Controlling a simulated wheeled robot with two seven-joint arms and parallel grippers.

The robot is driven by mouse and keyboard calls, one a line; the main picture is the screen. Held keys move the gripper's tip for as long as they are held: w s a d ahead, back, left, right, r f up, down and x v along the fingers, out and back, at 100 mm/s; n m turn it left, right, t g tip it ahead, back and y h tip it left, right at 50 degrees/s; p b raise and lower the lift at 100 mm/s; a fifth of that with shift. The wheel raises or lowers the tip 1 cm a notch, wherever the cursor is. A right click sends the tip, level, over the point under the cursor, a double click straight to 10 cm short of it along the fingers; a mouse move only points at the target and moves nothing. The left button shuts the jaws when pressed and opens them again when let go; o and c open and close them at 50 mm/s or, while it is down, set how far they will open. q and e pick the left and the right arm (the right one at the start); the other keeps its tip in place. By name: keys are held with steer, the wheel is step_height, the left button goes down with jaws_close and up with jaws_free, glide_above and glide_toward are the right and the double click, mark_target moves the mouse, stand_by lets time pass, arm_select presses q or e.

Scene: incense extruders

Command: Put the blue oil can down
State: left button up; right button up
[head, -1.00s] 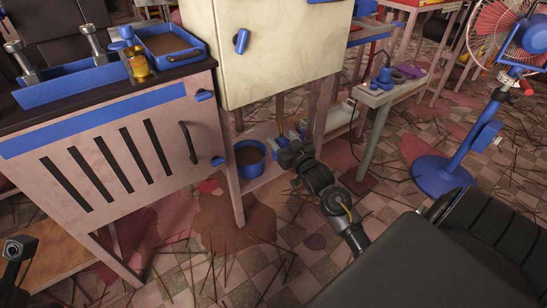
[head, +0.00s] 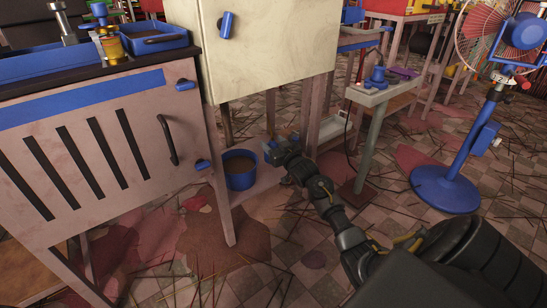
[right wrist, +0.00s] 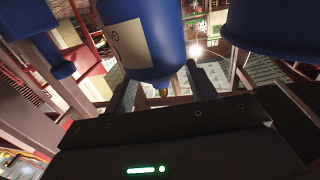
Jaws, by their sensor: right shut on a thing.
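The blue oil can (right wrist: 140,45) fills the upper middle of the right wrist view, a blue cylinder with a pale label and a small brass-coloured tip. My right gripper (right wrist: 160,95) is shut on it, one finger on each side. In the head view the right gripper (head: 279,150) reaches in low under the pale cabinet, just right of a blue bucket; only a small blue patch of the can shows there. Whether the can touches a surface is hidden. My left gripper is out of view.
The blue bucket (head: 240,169) with brown contents stands on a low shelf (head: 262,182) beside the slatted cabinet (head: 105,150). The pale cabinet (head: 270,50) hangs above. A small grey stand (head: 369,97) and a blue fan (head: 447,188) are to the right. Thin sticks litter the tiled floor.

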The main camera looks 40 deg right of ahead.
steer(key=shift+w+d+f+b, duration=0.15)
steer(key=shift+w+f+b, duration=0.05)
steer(key=shift+f+b, duration=0.75)
steer(key=shift+w+d+f+b, duration=0.1)
steer(key=shift+w+f+b, duration=0.05)
steer(key=shift+f+b, duration=1)
steer(key=shift+b, duration=0.1)
steer(key=shift+r, duration=0.2)
steer(key=o, duration=0.7)
steer(key=shift+f, duration=0.2)
steer(key=o, duration=0.5)
